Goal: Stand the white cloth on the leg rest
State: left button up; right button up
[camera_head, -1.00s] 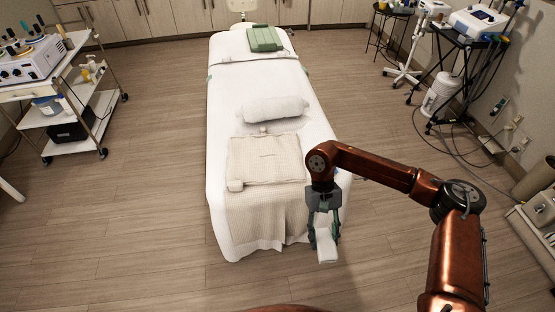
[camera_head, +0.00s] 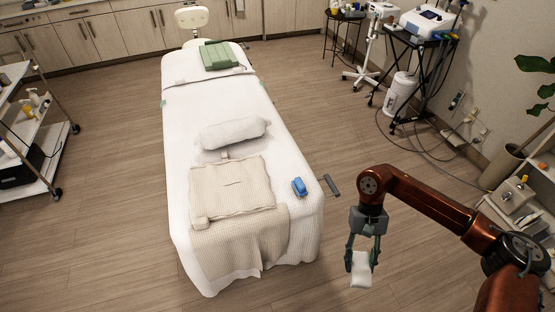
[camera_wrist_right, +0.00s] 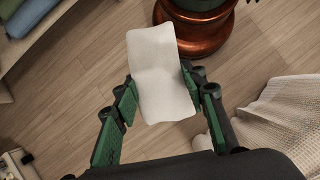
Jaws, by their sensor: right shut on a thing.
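The white cloth (camera_head: 361,272) is a small folded or rolled piece, held upright in my right gripper (camera_head: 362,258), over the floor to the right of the bed's near end. In the right wrist view the cloth (camera_wrist_right: 163,75) sits between the green fingers of the gripper (camera_wrist_right: 160,98). The treatment bed (camera_head: 222,108) has a white cover. A beige waffle towel (camera_head: 235,188) lies over its near end, which seems to be the leg rest. The gripper is apart from the bed. My left gripper is not in view.
A white bolster (camera_head: 234,133) lies across the bed. A dark handle (camera_head: 332,186) sticks out at the right. The bed's far end holds a green towel (camera_head: 219,55).

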aim_at(283, 168)
jog(key=z, duration=0.2)
jog(key=i, duration=0.65)
jog(key=u, duration=0.65)
jog(key=i, duration=0.7)
jog(key=u, duration=0.8)
